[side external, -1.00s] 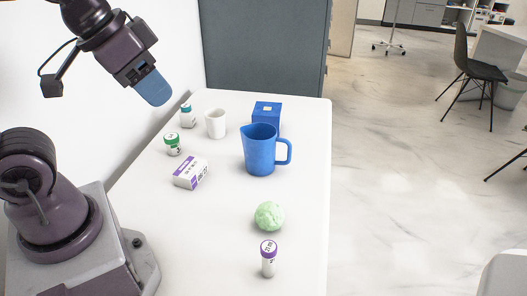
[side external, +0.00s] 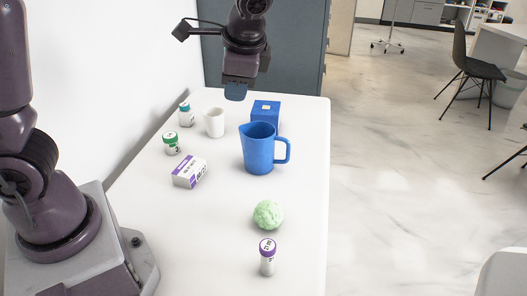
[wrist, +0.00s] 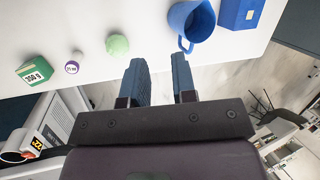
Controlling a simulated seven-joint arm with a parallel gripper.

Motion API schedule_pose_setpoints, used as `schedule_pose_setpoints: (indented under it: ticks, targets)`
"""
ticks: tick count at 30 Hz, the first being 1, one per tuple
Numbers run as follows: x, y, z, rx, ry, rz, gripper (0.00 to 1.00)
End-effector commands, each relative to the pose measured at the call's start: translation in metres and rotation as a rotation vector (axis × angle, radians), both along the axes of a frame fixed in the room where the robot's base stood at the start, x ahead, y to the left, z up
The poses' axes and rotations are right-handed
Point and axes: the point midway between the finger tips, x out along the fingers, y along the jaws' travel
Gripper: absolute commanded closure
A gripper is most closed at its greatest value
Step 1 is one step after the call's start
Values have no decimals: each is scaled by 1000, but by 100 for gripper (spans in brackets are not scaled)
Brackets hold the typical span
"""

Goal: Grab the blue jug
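The blue jug (side external: 258,150) stands upright on the white table, its handle pointing right in the side view. In the wrist view the jug (wrist: 199,22) is at the top, partly cut off by the frame, with its handle toward my fingers. My gripper (side external: 236,92) is in the air above the far part of the table, apart from the jug. In the wrist view my gripper (wrist: 160,75) shows two blue fingers with an empty gap between them, so it is open.
A blue box (side external: 266,112) stands just behind the jug. A white cup (side external: 215,122), bottles and a purple-white carton (side external: 189,172) are to its left. A green ball (side external: 267,214) and a purple-capped vial (side external: 267,257) are nearer the camera. A green-white box (wrist: 35,70) shows in the wrist view.

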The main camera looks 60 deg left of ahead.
Motion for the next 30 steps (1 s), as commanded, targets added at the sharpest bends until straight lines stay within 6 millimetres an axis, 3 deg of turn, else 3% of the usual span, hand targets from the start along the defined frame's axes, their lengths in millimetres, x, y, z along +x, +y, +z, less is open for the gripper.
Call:
schedule_pose_setpoints:
  ticks: [6, 15, 24, 30]
  targets:
    - [58, -6, -58, 269, 226, -202, 75]
    - [116, -28, -148, 691, 505, -495, 75]
    - [138, -64, -235, 1104, 707, -754, 75]
    - [139, -74, -258, 1223, 752, -823, 75]
